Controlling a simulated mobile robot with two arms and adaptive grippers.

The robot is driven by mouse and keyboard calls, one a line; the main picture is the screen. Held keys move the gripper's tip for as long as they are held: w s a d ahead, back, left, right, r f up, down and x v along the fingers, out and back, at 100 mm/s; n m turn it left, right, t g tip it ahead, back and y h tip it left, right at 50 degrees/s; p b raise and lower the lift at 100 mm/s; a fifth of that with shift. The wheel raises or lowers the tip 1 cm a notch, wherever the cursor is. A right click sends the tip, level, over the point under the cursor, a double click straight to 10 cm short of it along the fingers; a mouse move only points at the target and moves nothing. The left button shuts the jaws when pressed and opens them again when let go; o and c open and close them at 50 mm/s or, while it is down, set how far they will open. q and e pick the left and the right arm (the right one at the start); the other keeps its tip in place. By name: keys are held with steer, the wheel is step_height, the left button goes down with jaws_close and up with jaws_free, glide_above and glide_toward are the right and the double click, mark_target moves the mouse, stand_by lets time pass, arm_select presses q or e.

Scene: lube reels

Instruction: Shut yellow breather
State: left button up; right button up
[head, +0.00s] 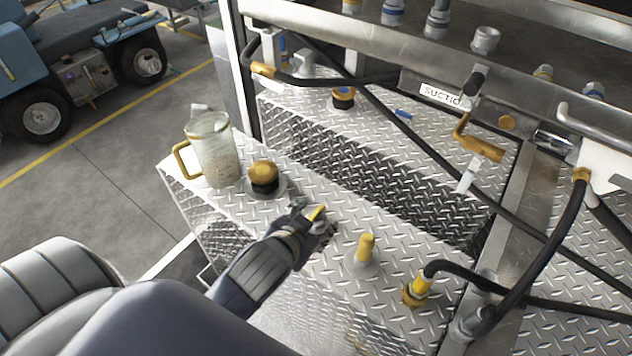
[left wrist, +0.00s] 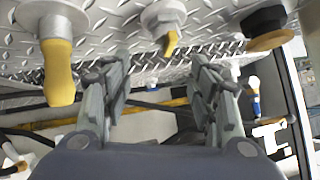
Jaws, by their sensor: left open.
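A small fitting with a yellow lever (head: 318,212) stands on the tread-plate top, partly hidden behind my left gripper (head: 306,228). In the left wrist view this yellow lever (left wrist: 171,43) sits beyond the gap between my open, empty fingers (left wrist: 162,78), apart from them. A yellow handle (head: 366,248) on a round metal base stands to the right; it also shows at left in the wrist view (left wrist: 60,72). A yellow-topped black cap (head: 264,175) is to the left, also in the wrist view (left wrist: 270,32). No label shows which one is the breather. My right gripper is not in view.
A clear jug (head: 214,150) with a yellow handle stands at the back left corner. A black hose with a yellow fitting (head: 416,290) is at the right. Hoses and a suction sign (head: 440,95) lie behind. Bare tread plate separates the fittings.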

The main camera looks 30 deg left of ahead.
arm_select(q)
steer(key=w+d+r+m+t+h, duration=0.25)
steer(key=w+d+r+t, duration=0.2)
steer(key=r, duration=0.55)
steer(key=w+d+r+m+t+h, duration=0.25)
steer(key=w+r+t, duration=0.3)
steer(key=r, duration=0.35)
steer(key=s+d+r+m+g+h, duration=0.35)
steer(key=d+m+g+h, duration=0.25)
steer(key=d+m+h, duration=0.3)
steer(key=s+d+r+m+g+h, duration=0.35)
steer(key=d+m+g+h, duration=0.35)
steer(key=m, duration=0.5)
steer(key=m+g+y, duration=0.5)
steer(key=g+y, duration=0.3)
steer(key=y, duration=1.2)
glide_toward(316, 214)
step_height(316, 214, down, 9)
steer(key=p, duration=0.2)
steer(key=shift+s+a+r+p, duration=0.1)
steer(key=shift+s+a+p, duration=0.05)
steer(key=shift+p, duration=0.2)
steer(key=shift+f, duration=0.6)
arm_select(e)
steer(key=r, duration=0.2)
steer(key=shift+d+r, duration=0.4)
